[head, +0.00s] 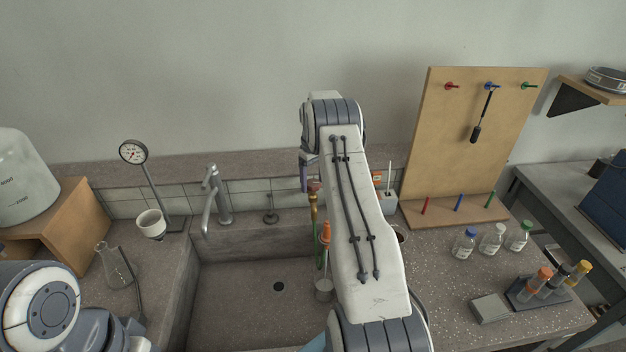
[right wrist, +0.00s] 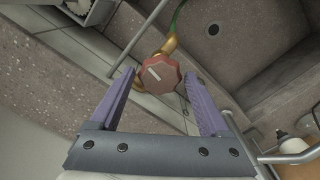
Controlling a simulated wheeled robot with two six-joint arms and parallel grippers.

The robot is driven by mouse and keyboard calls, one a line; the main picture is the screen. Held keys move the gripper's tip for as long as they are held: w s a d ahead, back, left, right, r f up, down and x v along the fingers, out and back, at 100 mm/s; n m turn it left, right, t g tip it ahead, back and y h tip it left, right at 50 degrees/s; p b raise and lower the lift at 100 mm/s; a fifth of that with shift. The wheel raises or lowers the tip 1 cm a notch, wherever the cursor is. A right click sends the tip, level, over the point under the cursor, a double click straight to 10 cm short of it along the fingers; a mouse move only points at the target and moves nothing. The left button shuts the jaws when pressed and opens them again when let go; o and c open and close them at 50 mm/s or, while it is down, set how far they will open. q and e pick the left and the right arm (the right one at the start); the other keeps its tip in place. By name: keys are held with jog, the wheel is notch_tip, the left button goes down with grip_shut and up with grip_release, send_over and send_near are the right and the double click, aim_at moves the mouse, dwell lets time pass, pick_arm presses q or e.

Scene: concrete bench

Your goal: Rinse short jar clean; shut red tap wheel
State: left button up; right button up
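The red tap wheel (right wrist: 158,74) shows in the right wrist view with a pale line on its face, on a brass tap with a green hose. My right gripper (right wrist: 158,82) is open. Its purple fingers stand either side of the wheel in that view, with gaps showing; I cannot tell the depth. In the head view the wheel (head: 314,187) sits behind the sink beside a purple finger, and my right arm hides much of the gripper. A small greyish vessel, possibly the short jar (head: 323,291), stands in the sink, partly hidden by my arm. My left gripper is out of view.
A steel faucet (head: 217,197) stands at the sink's (head: 245,300) back left. A flask (head: 114,266) and a gauge stand (head: 133,152) are on the left. The pegboard (head: 460,130), capped bottles (head: 491,239) and a tube rack (head: 540,290) are on the right. The sink's left floor is clear.

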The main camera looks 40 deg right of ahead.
jog(key=c, duration=0.9)
jog(key=shift+m, duration=0.4)
jog(key=m+b, duration=0.1)
jog(key=m, duration=0.1)
jog(key=shift+m, duration=0.3)
jog(key=m, duration=0.4)
jog(key=shift+m+b, duration=0.3)
jog(key=m, duration=0.4)
jog(key=shift+r, duration=0.1)
jog(key=shift+w+m, duration=0.1)
jog(key=shift+m, duration=2)
jog(key=shift+d, duration=0.1)
